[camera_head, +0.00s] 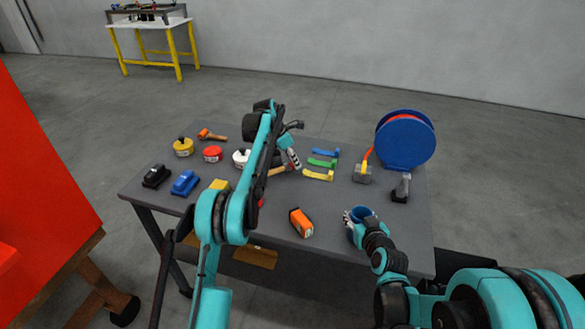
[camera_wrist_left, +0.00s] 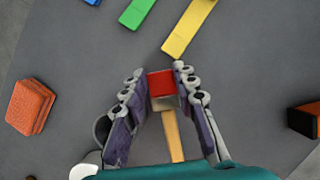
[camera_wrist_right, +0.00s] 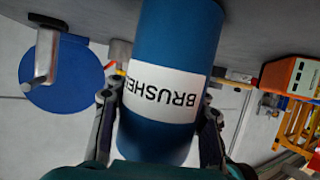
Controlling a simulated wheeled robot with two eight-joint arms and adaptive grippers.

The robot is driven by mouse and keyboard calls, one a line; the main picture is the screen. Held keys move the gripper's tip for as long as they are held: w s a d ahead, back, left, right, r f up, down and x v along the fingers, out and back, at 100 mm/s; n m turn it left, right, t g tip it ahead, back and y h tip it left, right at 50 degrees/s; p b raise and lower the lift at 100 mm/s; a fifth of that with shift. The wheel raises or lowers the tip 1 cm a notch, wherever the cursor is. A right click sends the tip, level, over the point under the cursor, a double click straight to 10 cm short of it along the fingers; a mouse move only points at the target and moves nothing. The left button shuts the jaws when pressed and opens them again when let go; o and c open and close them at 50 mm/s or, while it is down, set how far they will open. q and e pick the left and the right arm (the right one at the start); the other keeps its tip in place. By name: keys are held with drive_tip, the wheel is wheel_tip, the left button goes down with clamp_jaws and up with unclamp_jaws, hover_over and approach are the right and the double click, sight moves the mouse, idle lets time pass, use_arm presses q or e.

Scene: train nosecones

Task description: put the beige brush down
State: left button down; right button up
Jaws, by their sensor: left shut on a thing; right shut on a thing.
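The beige brush (camera_wrist_left: 173,135) has a light wooden handle and a red tip in the left wrist view. My left gripper (camera_wrist_left: 162,92) is shut on it near the red end. In the head view my left gripper (camera_head: 293,160) is over the middle of the table, and the beige handle (camera_head: 278,171) points left from it. I cannot tell whether the brush touches the table. My right gripper (camera_head: 350,216) is shut on a blue cup (camera_head: 363,211) at the table's right front. The cup (camera_wrist_right: 165,80) bears a white BRUSHES label, upside down in the right wrist view.
Blue, green and yellow strips (camera_head: 318,175) lie right of my left gripper. An orange box (camera_head: 301,222) stands near the front of the grey table (camera_head: 330,240). A blue reel (camera_head: 405,139) stands at the right.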

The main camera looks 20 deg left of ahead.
sight(292, 164)
use_arm(q)
drive_tip(key=shift+f, duration=1.7)
drive_tip(key=shift+f, duration=0.1)
drive_tip(key=c, duration=1.2)
unclamp_jaws()
